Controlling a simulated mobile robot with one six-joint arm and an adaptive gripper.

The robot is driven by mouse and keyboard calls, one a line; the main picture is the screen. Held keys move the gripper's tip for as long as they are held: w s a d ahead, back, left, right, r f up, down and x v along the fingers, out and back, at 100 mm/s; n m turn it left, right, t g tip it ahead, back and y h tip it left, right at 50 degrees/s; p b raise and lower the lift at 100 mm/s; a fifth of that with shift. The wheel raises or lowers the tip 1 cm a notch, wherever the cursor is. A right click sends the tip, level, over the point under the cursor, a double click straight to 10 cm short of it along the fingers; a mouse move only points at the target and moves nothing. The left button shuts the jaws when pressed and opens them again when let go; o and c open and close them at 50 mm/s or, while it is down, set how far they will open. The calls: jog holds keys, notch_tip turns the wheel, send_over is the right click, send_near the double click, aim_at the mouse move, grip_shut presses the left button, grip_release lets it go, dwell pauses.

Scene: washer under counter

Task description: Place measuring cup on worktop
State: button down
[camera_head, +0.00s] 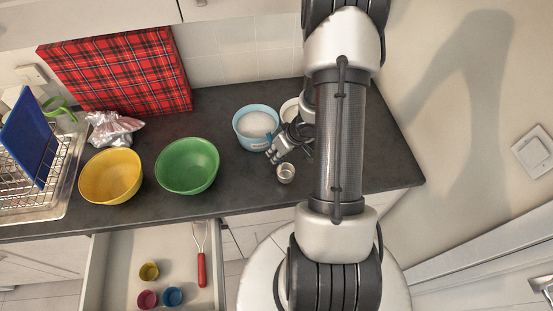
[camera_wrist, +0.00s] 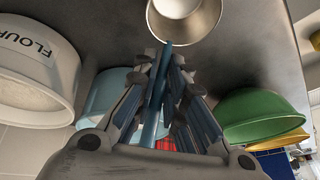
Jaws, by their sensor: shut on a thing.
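The measuring cup (camera_head: 286,172) is a small round metal cup over the dark worktop (camera_head: 240,205), near its front edge. Its shiny bowl shows at the top of the wrist view (camera_wrist: 186,20), with a narrow bluish handle running back between the fingers. My gripper (camera_head: 279,158) is just behind the cup in the head view. In the wrist view my gripper (camera_wrist: 168,68) is shut on the handle. The cup looks roughly upright and very near the worktop; I cannot tell whether its base touches it.
A light blue bowl (camera_head: 256,138) of white contents stands behind my gripper. A flour container (camera_wrist: 40,70) is beside it. Green (camera_head: 187,166) and yellow (camera_head: 110,177) bowls stand left. An open drawer (camera_head: 218,262) holds small cups and a red-handled whisk. Bare worktop lies around the cup.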

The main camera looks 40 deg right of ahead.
jog(key=shift+f, duration=0.95)
jog(key=shift+f+b, duration=0.2)
jog(key=shift+b, duration=0.15)
jog(key=c, duration=1.6)
grip_release()
jog(key=shift+c, duration=0.2)
